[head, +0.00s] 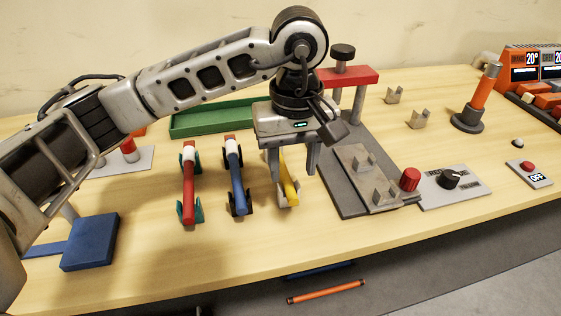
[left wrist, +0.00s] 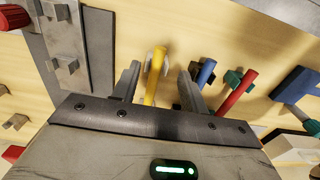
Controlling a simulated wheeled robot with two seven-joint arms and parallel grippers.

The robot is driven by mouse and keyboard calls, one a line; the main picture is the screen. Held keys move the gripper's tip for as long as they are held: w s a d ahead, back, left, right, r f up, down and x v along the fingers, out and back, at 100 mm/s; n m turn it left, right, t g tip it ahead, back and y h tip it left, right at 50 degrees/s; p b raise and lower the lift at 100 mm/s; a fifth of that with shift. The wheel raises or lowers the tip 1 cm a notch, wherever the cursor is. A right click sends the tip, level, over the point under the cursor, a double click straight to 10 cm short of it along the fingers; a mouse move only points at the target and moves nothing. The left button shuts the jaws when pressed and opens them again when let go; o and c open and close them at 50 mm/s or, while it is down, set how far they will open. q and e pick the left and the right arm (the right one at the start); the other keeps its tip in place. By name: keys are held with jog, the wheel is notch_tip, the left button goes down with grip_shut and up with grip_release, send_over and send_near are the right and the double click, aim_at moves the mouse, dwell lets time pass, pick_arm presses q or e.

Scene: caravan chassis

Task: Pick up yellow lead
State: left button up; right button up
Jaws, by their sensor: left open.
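The yellow lead (head: 289,188) rests on small holders on the table, right of the blue and red ones. My left gripper (head: 294,171) is open, pointing down over the yellow lead, with one finger on each side of it. In the left wrist view the yellow lead (left wrist: 154,78) shows between the two open fingers (left wrist: 158,84), nearer the left one. Its upper part is hidden by the gripper in the head view. I cannot tell whether a finger touches it. My right gripper is not in view.
A blue lead (head: 236,181) and a red lead (head: 188,187) lie close on the left. A grey plate with metal brackets (head: 371,178) stands close on the right. A green tray (head: 205,120) lies behind. The table front near the leads is clear.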

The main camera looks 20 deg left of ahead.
aim_at(292, 194)
pick_arm(q)
jog(key=shift+f+p, duration=0.7)
jog(key=shift+f, duration=2.4)
grip_shut()
